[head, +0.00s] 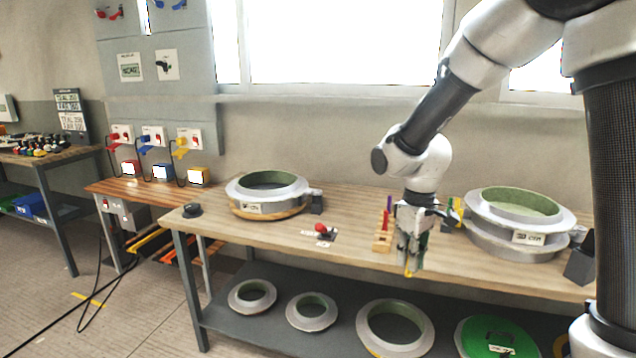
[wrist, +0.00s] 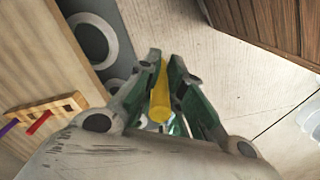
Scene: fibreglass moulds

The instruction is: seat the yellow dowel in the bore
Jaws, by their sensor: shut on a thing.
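My gripper (head: 409,262) hangs pointing down at the front edge of the workbench, right of the wooden peg rack. It is shut on the yellow dowel (wrist: 160,92), which lies between the green fingers in the wrist view. The dowel's lower end (head: 408,272) shows below the fingers in the head view. Behind it in the wrist view are the floor and lower shelf, not the bench top. The wooden rack (head: 381,246) holds a red and a purple peg; it also shows in the wrist view (wrist: 62,108).
A round mould (head: 240,192) stands left on the bench (head: 345,252), and a larger stacked one (head: 480,240) right. A red-knobbed device (head: 322,230) sits between the left mould and the rack. More ring moulds (head: 398,348) lie on the lower shelf.

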